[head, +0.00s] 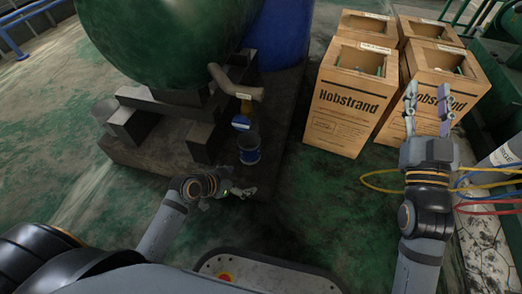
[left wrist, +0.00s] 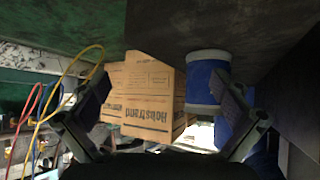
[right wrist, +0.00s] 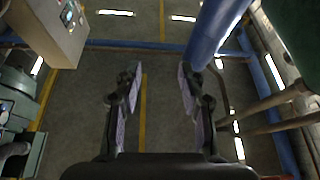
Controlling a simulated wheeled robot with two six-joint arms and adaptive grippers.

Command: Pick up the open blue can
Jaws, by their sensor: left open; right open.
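The blue can (head: 249,150) stands upright on the dark plinth, its top open and dark inside, with a pale band around it. In the left wrist view, which looks upside down, the can (left wrist: 206,82) shows near the right finger, partly covered by it. My left gripper (head: 243,192) is open and empty, just on the near side of the can. Both its fingers show in the left wrist view (left wrist: 165,98); I cannot tell whether one touches the can. My right gripper (head: 427,104) is open and empty, in front of the boxes, and shows open in the right wrist view (right wrist: 156,85).
A green tank (head: 165,40) on dark supports rises above. Several cardboard boxes (head: 345,105) stand to the right. Yellow and red hoses (head: 480,193) lie by my right arm.

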